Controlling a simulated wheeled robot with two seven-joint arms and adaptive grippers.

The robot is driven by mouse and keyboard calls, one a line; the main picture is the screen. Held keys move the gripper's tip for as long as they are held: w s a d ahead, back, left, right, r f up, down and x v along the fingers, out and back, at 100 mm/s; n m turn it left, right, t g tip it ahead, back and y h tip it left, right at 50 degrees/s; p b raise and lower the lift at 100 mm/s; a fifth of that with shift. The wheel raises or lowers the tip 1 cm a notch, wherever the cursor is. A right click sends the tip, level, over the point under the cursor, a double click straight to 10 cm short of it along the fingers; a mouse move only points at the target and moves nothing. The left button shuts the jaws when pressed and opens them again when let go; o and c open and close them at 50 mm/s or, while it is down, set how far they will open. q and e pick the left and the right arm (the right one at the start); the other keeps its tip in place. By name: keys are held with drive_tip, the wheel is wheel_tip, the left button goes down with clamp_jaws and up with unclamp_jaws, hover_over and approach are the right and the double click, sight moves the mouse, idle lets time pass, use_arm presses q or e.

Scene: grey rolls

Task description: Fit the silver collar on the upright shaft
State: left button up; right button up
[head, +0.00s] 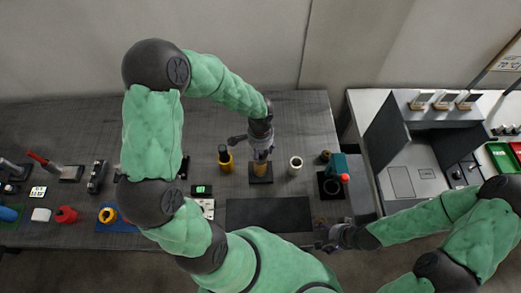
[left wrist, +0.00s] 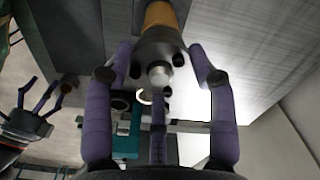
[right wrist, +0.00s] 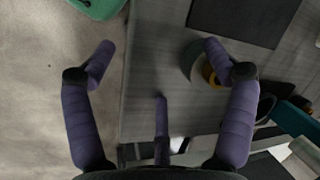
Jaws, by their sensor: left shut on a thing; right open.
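The upright shaft (head: 261,167) is yellow and stands on a small black base near the middle of the bench. My left gripper (head: 261,146) is directly above it, pointing down. In the left wrist view its fingers are closed about the silver collar (left wrist: 157,47), a grey metal ring with dark bolt holes. A pale rounded tip shows in the collar's middle, and the yellow shaft (left wrist: 164,14) shows beyond it. The collar seems in line with the shaft; how far down it sits cannot be told. My right gripper (head: 324,238) is open and empty at the bench's front edge.
A yellow-and-black cylinder (head: 224,158) stands left of the shaft, and a white ring-topped part (head: 295,165) stands right of it. A teal machine (head: 340,167) is farther right. A dark mat (head: 268,214) lies clear in front. Several tools fill the left side.

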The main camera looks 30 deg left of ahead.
use_arm(q)
drive_tip(key=shift+f, duration=0.15)
drive_tip(key=o, duration=1.5)
drive_tip(key=shift+o, duration=0.2)
drive_tip(key=shift+r, duration=4.05)
drive_tip(key=shift+r, duration=0.15)
